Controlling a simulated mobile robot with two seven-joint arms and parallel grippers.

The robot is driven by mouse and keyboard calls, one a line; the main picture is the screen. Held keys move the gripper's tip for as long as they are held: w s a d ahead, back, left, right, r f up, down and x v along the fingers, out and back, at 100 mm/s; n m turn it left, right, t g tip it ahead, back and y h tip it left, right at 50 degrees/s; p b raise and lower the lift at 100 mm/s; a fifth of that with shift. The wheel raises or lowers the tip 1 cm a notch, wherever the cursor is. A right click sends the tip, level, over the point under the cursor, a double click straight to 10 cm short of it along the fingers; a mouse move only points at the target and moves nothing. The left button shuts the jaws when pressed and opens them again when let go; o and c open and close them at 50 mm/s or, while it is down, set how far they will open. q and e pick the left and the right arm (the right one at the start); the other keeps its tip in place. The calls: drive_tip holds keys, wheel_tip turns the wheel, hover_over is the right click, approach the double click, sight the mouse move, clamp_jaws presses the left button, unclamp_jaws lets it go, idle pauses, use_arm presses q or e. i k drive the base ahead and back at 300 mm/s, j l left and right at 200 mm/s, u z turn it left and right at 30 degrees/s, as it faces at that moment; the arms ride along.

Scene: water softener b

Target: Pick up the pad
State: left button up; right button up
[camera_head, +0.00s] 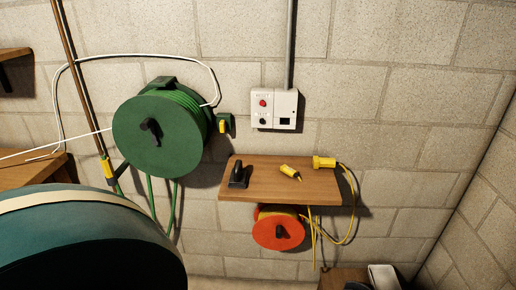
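I cannot tell for certain which thing is the pad. A pale grey-white flat-sided object (383,277) lies at the bottom right on a dark brown surface, cut off by the lower edge of the view. A small black object with an upright part (238,177) stands on the left of the wooden wall shelf (275,187). Neither of my grippers is in view, so nothing shows of their state or of anything in them.
A green hose reel (157,137) hangs on the block wall. A white control box (274,109) is right of it. The shelf holds yellow fittings (324,162); an orange reel (277,232) hangs below. A large dark-green rounded body (85,245) fills the lower left.

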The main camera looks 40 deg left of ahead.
sight(239, 175)
drive_tip(key=u, duration=1.55)
